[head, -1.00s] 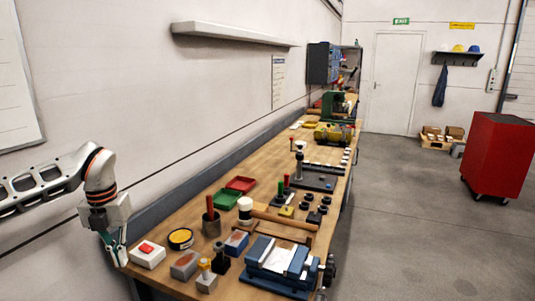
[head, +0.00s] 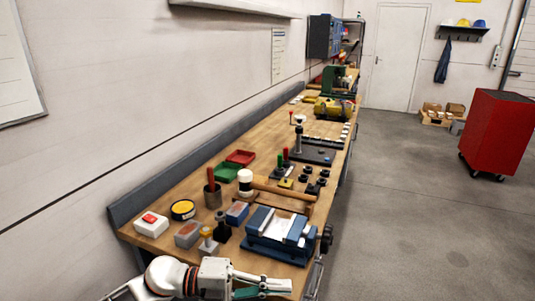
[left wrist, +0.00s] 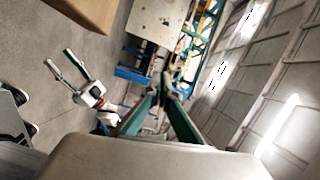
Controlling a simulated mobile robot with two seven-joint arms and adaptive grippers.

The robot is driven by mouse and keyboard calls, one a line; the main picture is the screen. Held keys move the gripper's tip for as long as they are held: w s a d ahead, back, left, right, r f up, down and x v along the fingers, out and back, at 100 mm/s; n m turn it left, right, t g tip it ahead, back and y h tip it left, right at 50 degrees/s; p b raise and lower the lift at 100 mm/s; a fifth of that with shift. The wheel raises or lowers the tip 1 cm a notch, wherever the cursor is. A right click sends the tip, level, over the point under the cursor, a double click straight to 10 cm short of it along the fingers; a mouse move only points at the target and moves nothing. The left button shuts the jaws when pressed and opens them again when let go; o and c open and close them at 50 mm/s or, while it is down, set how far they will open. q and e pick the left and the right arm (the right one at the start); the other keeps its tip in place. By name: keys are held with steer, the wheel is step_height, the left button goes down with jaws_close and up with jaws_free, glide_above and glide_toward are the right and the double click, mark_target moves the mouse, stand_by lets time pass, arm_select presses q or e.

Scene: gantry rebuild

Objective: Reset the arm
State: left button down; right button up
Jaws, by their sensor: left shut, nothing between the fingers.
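My left gripper (head: 284,286) is at the bottom of the head view, below the near end of the workbench picture area, its fingers pointing right. Its fingers are closed together with nothing between them. The closed fingers also show in the left wrist view (left wrist: 163,88). In the left wrist view, another gripper with white body and dark green fingers, my right gripper (left wrist: 58,60), shows at left with its fingers spread apart and empty. It is not in the head view.
The workbench (head: 215,172) runs away along the wall. A blue vise (head: 270,243), a white box with a red button (head: 151,222) and a yellow-topped tin (head: 183,208) stand at its near end. A red cabinet (head: 497,130) stands at right; the floor between is clear.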

arm_select(q)
steer(key=w+a+f+n+t+y, duration=0.25)
steer(key=a+f+n+t, duration=0.2)
steer(key=n+t, duration=0.5)
steer(key=w+a+f+n+t+y, duration=0.1)
steer(key=a+f+n+t+y, duration=0.4)
steer(key=n, duration=0.7)
steer(key=s+a+f+n+g+y, duration=0.2)
steer(key=s+a+f+n+y, duration=0.2)
steer(key=s+a+f, duration=0.3)
steer(key=s+a+f+n+g+y, duration=0.2)
steer(key=s+a+f+n, duration=0.3)
steer(key=f, duration=0.9)
steer(key=s+a+y, duration=0.1)
steer(key=s+a, duration=0.2)
steer(key=s, duration=0.1)
steer(key=shift+s+a+y, duration=0.15)
steer(key=shift+s+y, duration=0.15)
steer(key=shift+y, duration=0.05)
